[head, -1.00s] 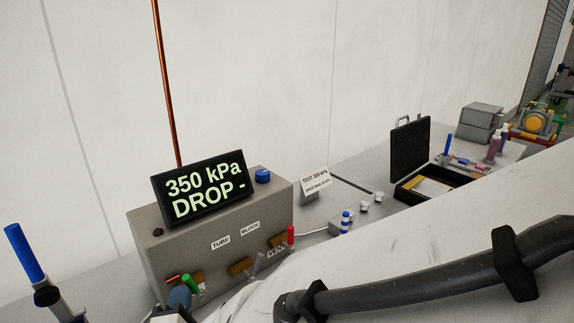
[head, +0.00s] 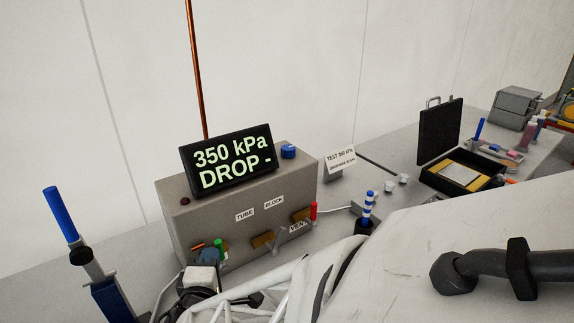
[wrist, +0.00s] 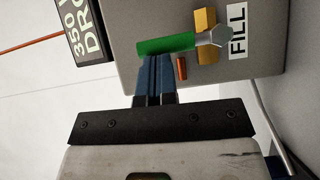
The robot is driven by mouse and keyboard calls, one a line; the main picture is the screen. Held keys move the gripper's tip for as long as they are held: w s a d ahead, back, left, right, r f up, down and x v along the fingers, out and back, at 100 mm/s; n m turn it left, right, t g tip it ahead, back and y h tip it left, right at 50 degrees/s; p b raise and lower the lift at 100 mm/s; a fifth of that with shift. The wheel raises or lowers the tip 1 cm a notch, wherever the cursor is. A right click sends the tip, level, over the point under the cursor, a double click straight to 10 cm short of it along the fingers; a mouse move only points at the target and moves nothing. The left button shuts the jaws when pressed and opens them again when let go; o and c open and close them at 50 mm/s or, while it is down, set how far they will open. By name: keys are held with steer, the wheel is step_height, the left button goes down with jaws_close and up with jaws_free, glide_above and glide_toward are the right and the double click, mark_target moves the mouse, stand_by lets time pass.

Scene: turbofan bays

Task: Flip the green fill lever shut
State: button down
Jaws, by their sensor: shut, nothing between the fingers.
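The green fill lever (head: 218,249) stands on the front of the grey test box (head: 190,225), at its left end. In the wrist view the green lever (wrist: 165,45) runs left from its grey pivot, beside a brass valve body (wrist: 205,22) and the FILL label (wrist: 238,30). By that label's lettering, its handle points up. My gripper (wrist: 155,62) is shut and empty. Its blue fingertips are right at the lever's edge; I cannot tell whether they touch. In the head view my gripper (head: 208,256) is just left of the lever and hides the FILL label.
A display (head: 227,160) on the box reads 350 kPa, DROP -. A red lever (head: 313,211) stands by the VENT label. A short copper stub (wrist: 181,68) is close beside my fingers. A white curved casing (head: 400,240) with a dark pipe fills the right foreground.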

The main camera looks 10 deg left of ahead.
steer(key=shift+s+a, duration=0.1)
steer(key=shift+s, duration=0.05)
steer(key=s, duration=1.2)
steer(key=shift+s, duration=0.4)
stand_by(0.3)
stand_by(0.5)
